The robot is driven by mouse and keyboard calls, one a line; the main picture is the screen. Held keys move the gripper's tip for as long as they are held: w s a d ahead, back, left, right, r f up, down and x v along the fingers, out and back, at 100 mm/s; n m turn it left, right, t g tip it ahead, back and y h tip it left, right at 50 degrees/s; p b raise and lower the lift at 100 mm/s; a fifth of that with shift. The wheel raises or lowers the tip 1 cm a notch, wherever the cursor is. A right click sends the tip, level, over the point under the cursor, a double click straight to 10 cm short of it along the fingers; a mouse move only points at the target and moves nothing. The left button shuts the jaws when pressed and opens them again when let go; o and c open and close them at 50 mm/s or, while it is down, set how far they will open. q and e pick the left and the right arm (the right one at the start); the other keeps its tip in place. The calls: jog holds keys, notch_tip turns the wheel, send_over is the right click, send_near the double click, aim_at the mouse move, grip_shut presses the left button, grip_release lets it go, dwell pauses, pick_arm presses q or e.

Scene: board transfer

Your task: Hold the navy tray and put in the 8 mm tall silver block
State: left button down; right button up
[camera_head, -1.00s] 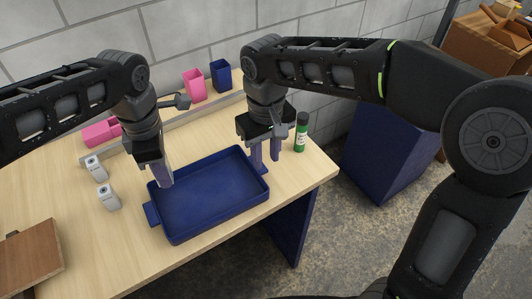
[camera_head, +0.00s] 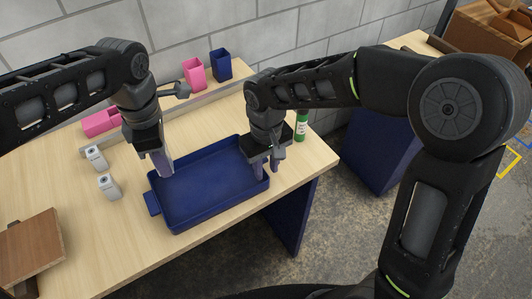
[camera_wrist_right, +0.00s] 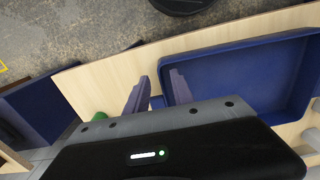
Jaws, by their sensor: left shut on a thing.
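The navy tray (camera_head: 208,190) lies on the wooden table; its left handle (camera_head: 151,204) shows in the head view. My left gripper (camera_head: 165,170) points down at the tray's back left corner. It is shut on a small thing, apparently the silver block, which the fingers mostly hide. My right gripper (camera_head: 264,169) is at the tray's right end. In the right wrist view its fingers (camera_wrist_right: 157,92) are apart, with the tray's handle (camera_wrist_right: 157,102) seen between their tips. I cannot tell whether they touch it. The tray (camera_wrist_right: 240,72) looks empty.
Two small silver-grey pieces (camera_head: 96,158) (camera_head: 109,187) stand left of the tray. A green bottle (camera_head: 301,127) stands behind my right gripper. Pink and navy cups (camera_head: 194,73) (camera_head: 221,64) stand at the back. A brown board (camera_head: 30,248) lies at front left.

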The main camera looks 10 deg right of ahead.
aim_at(266, 173)
jog(key=shift+f, duration=1.55)
grip_shut()
